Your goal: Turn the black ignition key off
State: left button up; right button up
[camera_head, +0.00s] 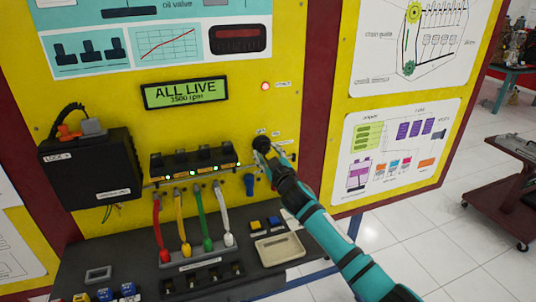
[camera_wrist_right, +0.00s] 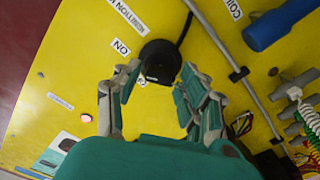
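The black ignition key (camera_wrist_right: 160,60) sits on the yellow panel in the right wrist view, with a round dark body and a black strip running up from it. "ON" and "IGNITION" labels are beside it. My right gripper (camera_wrist_right: 160,72) is open, with one finger on each side of the key; I cannot tell whether either finger touches it. In the head view my right gripper (camera_head: 265,150) is at the panel and mostly hides the key (camera_head: 260,142). My left gripper is not in view.
A display (camera_head: 185,92) reads "ALL LIVE" with an rpm line. A red lamp (camera_head: 265,86) glows above the key. A blue cylinder (camera_head: 249,184) hangs below the gripper. A cart (camera_head: 510,180) stands right.

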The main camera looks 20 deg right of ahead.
grip_shut()
jog(key=shift+n, duration=0.4)
jog(key=n+p, duration=0.1)
jog(key=n, duration=0.4)
jog(key=shift+n, duration=0.3)
jog(key=n+p, duration=0.1)
jog(key=n, duration=0.4)
jog(key=shift+f, duration=0.1)
jog(key=shift+n, duration=0.4)
jog(key=shift+o, duration=1.8)
grip_release()
